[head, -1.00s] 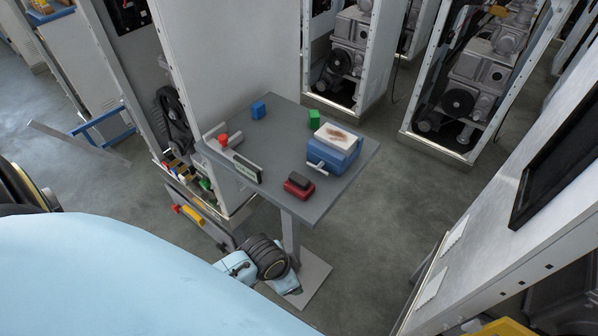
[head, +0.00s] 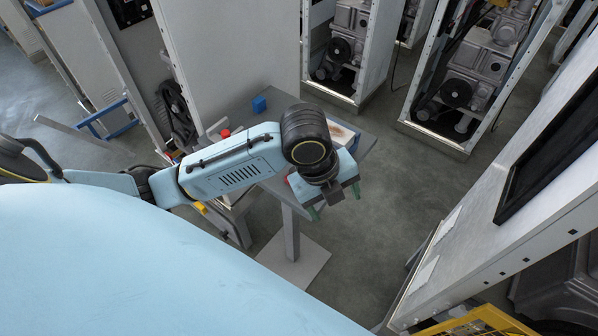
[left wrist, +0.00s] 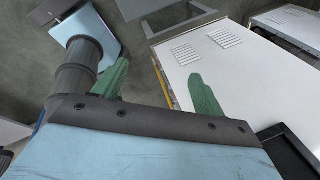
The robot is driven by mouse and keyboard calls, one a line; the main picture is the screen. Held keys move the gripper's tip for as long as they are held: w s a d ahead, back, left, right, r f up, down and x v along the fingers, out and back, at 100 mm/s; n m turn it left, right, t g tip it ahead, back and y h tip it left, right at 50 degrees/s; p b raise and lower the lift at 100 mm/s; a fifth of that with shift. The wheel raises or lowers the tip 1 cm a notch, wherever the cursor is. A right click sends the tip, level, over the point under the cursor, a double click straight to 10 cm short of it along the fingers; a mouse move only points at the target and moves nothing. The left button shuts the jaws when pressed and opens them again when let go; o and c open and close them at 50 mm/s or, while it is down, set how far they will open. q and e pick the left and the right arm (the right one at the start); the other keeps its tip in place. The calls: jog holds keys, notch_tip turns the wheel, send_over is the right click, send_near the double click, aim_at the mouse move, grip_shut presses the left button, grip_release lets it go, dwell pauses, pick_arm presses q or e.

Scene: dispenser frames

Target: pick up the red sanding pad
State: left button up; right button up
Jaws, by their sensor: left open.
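The red sanding pad (head: 291,180) is on the grey table, mostly hidden behind my left arm and gripper in the head view; only a small red patch shows. My left gripper (head: 336,203) is open, with its green fingers apart, near the table's front edge and to the right of the pad in the picture. In the left wrist view the two green fingers of the left gripper (left wrist: 160,88) are spread with nothing between them. The pad does not show in that view. My right gripper is not in view.
The grey table (head: 240,108) carries a blue block (head: 259,104) and a red knob (head: 225,133). A pale-topped block (head: 343,134) is partly hidden behind my wrist. White cabinet frames stand behind; a white cabinet (head: 520,215) stands at right. Floor between is clear.

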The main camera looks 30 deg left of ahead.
pick_arm(q)
jog(key=w+a+r+m+g+y, duration=0.25)
jog(key=w+a+r+m, duration=0.35)
jog(key=a+r+m, duration=0.45)
jog(key=shift+m+t+y, duration=0.25)
jog(key=shift+m, duration=0.5)
jog(key=f, duration=0.9)
jog(key=shift+s+a+f, duration=0.1)
jog(key=shift+s+a, duration=0.1)
jog(key=shift+s, duration=0.05)
jog(key=f, duration=0.5)
jog(key=shift+s+a+f, duration=0.1)
jog(key=shift+s+a, duration=0.1)
jog(key=shift+a, duration=0.05)
